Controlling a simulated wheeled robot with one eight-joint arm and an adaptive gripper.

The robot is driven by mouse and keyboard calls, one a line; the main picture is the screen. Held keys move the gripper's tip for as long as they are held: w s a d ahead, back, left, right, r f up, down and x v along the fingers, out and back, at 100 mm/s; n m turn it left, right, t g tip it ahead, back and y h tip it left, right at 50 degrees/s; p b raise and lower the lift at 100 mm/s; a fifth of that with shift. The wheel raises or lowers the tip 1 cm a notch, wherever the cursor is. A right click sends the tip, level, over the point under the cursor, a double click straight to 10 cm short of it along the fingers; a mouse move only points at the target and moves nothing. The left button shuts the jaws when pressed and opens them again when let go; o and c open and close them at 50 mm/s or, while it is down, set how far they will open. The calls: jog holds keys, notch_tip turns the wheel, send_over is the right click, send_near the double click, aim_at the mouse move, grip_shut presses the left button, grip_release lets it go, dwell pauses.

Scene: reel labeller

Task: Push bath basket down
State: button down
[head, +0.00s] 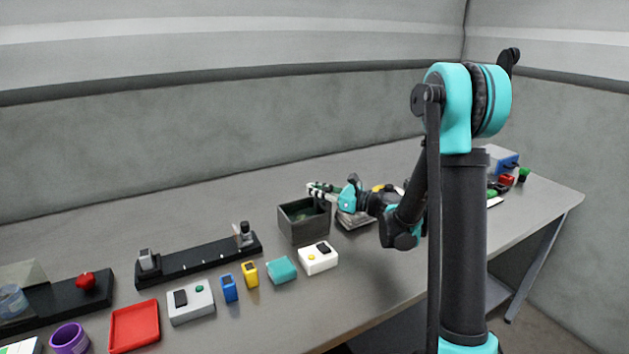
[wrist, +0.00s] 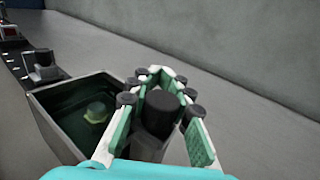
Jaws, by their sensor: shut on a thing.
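The bath (head: 303,231) is a dark grey, open-topped box on the table, left of my arm in the head view. In the wrist view the bath (wrist: 52,127) holds dark green liquid with a small pale yellow-green thing in it. My gripper (head: 318,190) is at the bath's upper back edge. In the wrist view my gripper (wrist: 160,92) has its green-padded fingers around a dark round-topped knob (wrist: 163,106), beside the bath's right wall. The knob appears to be the basket's handle. The basket itself cannot be made out clearly.
A black rail with two end blocks (head: 199,262) lies left of the bath. A white box (head: 318,258), a teal block (head: 282,270), yellow and blue pieces and a red tray (head: 134,326) lie in front. The wall stands behind; the table behind the bath is clear.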

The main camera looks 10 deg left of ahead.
jog(key=shift+f, duration=0.3)
jog(key=c, duration=1.4)
grip_release()
jog(key=shift+d, duration=0.15)
jog(key=v, duration=1.1)
jog(key=shift+s+d, duration=0.15)
jog(key=shift+d, duration=0.2)
jog(key=shift+d, duration=0.1)
